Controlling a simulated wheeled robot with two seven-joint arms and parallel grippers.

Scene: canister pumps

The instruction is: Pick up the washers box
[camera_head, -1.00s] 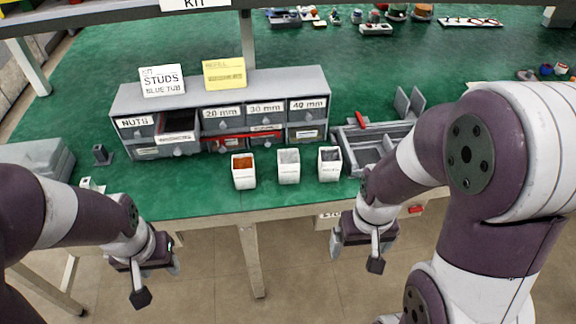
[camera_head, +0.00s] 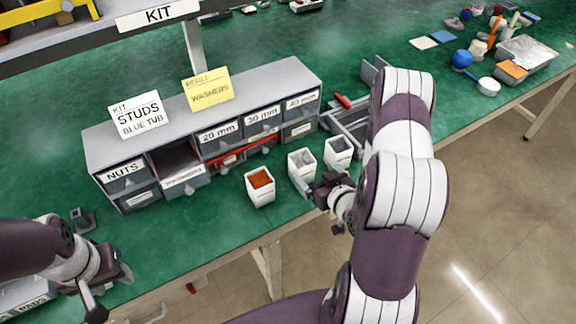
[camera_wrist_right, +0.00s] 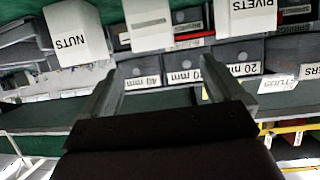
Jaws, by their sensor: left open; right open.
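Three small white open boxes stand in a row at the table's front edge. The left one (camera_head: 260,187) holds orange pieces and the middle one (camera_head: 302,164) and right one (camera_head: 338,153) hold grey contents. In the right wrist view, outer boxes read NUTS (camera_wrist_right: 78,36) and RIVETS (camera_wrist_right: 246,14); the label of the middle box (camera_wrist_right: 150,26) is unreadable, so I cannot confirm it says washers. My right gripper (camera_head: 322,190) is open and empty, close in front of the middle box, which lies beyond its fingers (camera_wrist_right: 160,78). My left gripper (camera_head: 110,292) is open at lower left.
A grey drawer unit (camera_head: 205,125) stands behind the boxes, with one drawer (camera_head: 178,165) pulled out. A STUDS card (camera_head: 138,115) and yellow WASHERS note (camera_head: 207,91) are on top. A grey divided tray (camera_head: 350,118) is right of it. Green tabletop (camera_head: 195,240) is clear at front left.

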